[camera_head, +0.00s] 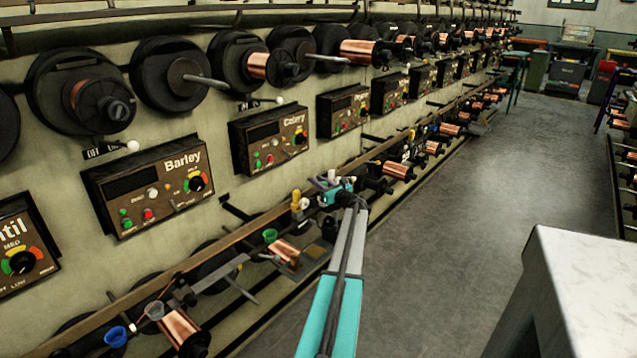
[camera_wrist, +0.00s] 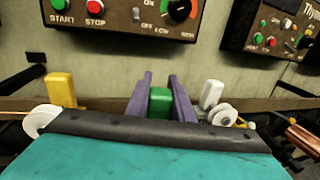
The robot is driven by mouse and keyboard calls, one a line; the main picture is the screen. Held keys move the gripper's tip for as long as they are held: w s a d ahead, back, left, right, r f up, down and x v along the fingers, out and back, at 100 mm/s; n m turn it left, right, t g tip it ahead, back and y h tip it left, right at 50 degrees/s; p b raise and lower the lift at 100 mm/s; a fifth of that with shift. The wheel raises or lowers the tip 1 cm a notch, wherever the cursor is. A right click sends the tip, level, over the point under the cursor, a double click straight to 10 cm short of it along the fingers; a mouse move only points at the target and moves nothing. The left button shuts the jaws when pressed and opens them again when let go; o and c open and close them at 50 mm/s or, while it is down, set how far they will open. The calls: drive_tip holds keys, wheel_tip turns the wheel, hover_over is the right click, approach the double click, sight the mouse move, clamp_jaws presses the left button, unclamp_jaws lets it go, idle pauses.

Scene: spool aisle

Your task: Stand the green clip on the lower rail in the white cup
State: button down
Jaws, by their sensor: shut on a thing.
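My gripper (camera_wrist: 160,92) shows two purple fingers in the wrist view, shut on the green clip (camera_wrist: 159,103). The clip is a small green block between the fingers, its lower part hidden by the black edge in front. In the head view my gripper (camera_head: 326,185) is at the rail below the Celery panel; the clip cannot be made out there. No cup shows in the wrist view.
A green cup (camera_head: 270,235) and a blue cup (camera_head: 115,337) are along the lower rail. A yellow clip (camera_wrist: 62,90) and a white clip (camera_wrist: 211,95) flank my gripper. Copper spools (camera_head: 181,328) jut out below. The aisle floor (camera_head: 440,215) is clear; a pale-topped table (camera_head: 590,290) is at right.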

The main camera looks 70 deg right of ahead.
drive_tip(key=shift+f, duration=0.35)
idle(0.4)
drive_tip(key=c, duration=1.5)
unclamp_jaws()
drive_tip(key=shift+o, duration=0.2)
drive_tip(key=shift+s, duration=0.15)
drive_tip(key=v, duration=1.3)
drive_tip(key=shift+s+a+b, duration=0.15)
drive_tip(key=shift+s+b, duration=0.1)
drive_tip(key=shift+b, duration=0.15)
drive_tip(key=shift+r, duration=0.1)
